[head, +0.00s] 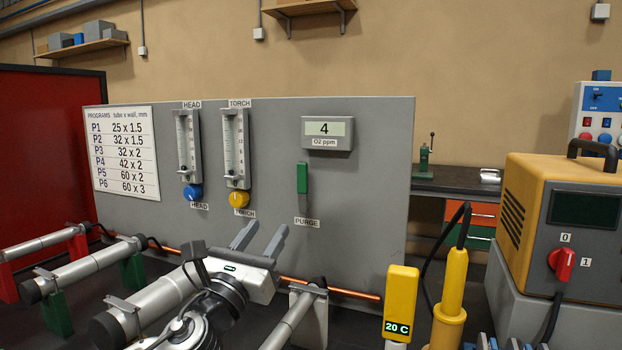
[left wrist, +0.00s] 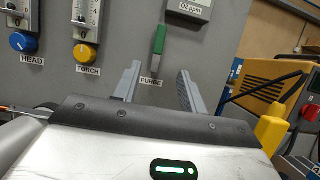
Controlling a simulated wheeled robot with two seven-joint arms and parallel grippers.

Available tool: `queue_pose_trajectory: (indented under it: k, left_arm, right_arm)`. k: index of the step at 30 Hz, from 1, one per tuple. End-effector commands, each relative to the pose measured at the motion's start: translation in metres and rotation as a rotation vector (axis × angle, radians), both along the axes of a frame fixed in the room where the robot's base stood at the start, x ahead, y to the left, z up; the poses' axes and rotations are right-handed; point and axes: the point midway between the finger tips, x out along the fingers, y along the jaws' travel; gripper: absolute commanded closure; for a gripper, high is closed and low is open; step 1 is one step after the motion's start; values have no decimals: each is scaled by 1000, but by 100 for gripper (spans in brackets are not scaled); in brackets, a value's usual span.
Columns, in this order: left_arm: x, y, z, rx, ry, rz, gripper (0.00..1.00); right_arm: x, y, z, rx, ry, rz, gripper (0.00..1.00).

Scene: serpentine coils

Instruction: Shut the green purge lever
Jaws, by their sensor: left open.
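The green purge lever (head: 302,178) stands upright on the grey panel, above the label PURGE and below the O2 ppm display (head: 327,130), which reads 4. In the left wrist view the lever (left wrist: 159,40) shows beyond the fingertips, between their lines and nearer the left finger. My left gripper (head: 261,233) is open and empty, below and left of the lever in the head view and apart from it. It also shows in the left wrist view (left wrist: 157,78). My right gripper is not in view.
Two flowmeters with a blue HEAD knob (head: 193,192) and a yellow TORCH knob (head: 239,199) are left of the lever. A copper pipe (head: 352,294) runs along the panel's foot. A yellow thermometer (head: 400,293) and a yellow torch (head: 450,295) stand at right front.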

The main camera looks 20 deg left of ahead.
Motion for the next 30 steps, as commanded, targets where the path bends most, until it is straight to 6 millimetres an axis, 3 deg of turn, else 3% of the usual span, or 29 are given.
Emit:
queue_pose_trajectory:
  k: [9,21,30]
  left_arm:
    - [50,3,26,-4,-3,0,58]
    - [124,7,53,-5,0,0,58]
    - [144,8,59,-3,1,-1,58]
  right_arm:
    - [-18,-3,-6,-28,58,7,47]
    - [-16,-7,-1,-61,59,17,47]
    - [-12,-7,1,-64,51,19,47]
